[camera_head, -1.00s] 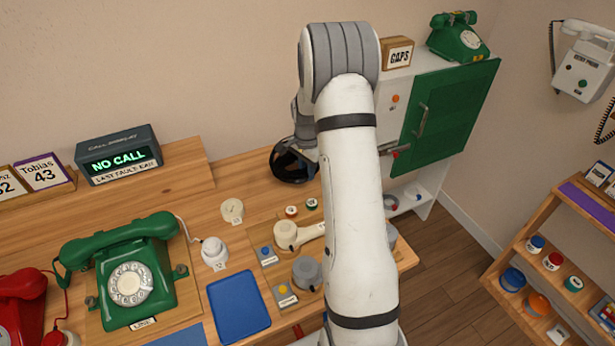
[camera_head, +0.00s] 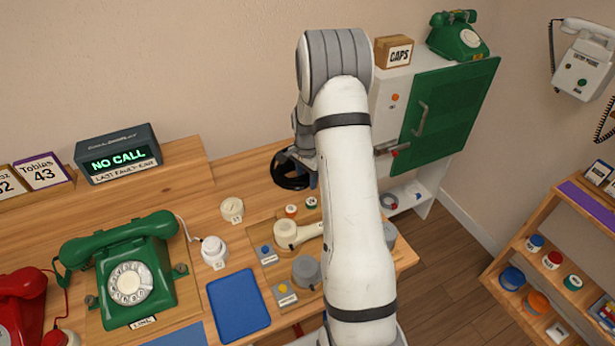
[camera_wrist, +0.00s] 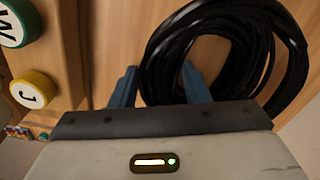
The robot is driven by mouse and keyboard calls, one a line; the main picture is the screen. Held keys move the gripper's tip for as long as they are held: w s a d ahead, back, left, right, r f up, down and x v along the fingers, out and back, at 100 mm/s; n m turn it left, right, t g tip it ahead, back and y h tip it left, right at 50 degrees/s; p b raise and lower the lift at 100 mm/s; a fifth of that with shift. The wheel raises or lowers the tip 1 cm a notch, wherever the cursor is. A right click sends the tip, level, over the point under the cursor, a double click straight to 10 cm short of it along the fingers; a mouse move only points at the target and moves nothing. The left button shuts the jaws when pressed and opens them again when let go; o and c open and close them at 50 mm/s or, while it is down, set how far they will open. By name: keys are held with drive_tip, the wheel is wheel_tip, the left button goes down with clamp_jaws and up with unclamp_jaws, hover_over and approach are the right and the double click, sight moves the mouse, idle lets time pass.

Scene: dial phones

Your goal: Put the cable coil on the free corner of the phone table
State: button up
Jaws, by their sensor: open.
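The black cable coil (camera_head: 290,186) lies on the wooden phone table (camera_head: 240,170), at its back right part near the wall. In the wrist view the coil (camera_wrist: 295,50) fills the upper right. My gripper (camera_wrist: 159,85) is open, with its two blue fingers apart. The left side of the coil passes between the fingers: one finger is outside the ring, the other reaches over its inside. Whether the fingers touch the coil cannot be told. In the head view my gripper (camera_head: 304,165) is partly hidden by my arm, at the coil's right side.
A white cabinet with a green door (camera_head: 450,115) stands right of the coil. A green phone (camera_head: 128,270), a blue tray (camera_head: 238,304), handset parts (camera_head: 285,233) and small caps (camera_head: 291,210) occupy the front. Bare wood lies left of the coil.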

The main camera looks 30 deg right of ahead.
drive_tip(key=s+a+r+n, duration=0.2)
drive_tip(key=r, duration=0.7)
drive_tip(key=s+a+r+n, duration=0.1)
drive_tip(key=s+a+r, duration=0.15)
drive_tip(key=r, duration=0.65)
drive_tip(key=s+a+r+n+t, duration=0.1)
drive_tip(key=s+a+n, duration=0.4)
drive_tip(key=s, duration=0.6)
drive_tip(key=s+a+r+n+t, duration=0.1)
drive_tip(key=s+a+r+n, duration=0.3)
drive_tip(key=s, duration=0.8)
drive_tip(key=a+n, duration=0.2)
drive_tip(key=shift+s+a+t, duration=0.25)
drive_tip(key=shift+a+t, duration=0.05)
drive_tip(key=shift+a, duration=0.1)
